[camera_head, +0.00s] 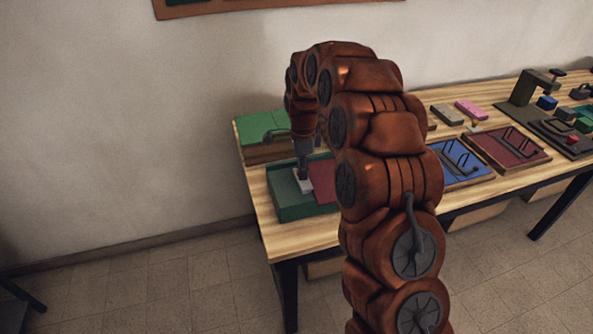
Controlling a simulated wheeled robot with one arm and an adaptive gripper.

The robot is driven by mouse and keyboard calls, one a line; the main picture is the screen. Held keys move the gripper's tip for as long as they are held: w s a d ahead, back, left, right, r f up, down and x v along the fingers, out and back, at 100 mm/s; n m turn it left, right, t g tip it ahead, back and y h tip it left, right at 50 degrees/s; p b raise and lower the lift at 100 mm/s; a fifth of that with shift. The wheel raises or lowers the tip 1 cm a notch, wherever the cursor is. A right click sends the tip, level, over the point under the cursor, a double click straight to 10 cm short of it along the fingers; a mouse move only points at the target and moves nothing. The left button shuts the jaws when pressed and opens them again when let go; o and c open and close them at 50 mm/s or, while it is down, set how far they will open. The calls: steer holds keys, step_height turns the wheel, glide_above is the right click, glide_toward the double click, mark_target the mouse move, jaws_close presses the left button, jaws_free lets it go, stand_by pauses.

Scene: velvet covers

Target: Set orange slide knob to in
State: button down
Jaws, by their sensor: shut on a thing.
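My gripper (304,178) points down over the left end of the table, at an open-topped green box (292,210) with a dark red panel (323,180) at its right. The gripper is shut on a small part at this box. A pale grey piece shows at the fingertips; I cannot tell whether it belongs to the fingers or to the box. No orange knob is plainly visible; the fingers and my arm hide much of this spot, including the right side of the box.
A green-topped box (262,128) with a dark handle stands just behind. Right of my arm lie a blue board (461,160) and a dark red board (506,149) with handles. Small blocks and a dark stand (522,90) are farther right. The table's front left corner is bare.

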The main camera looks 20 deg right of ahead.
steer(key=c, duration=0.8)
jaws_free()
steer(key=shift+o, duration=0.2)
step_height(320, 180, up, 12)
steer(key=shift+a, duration=0.1)
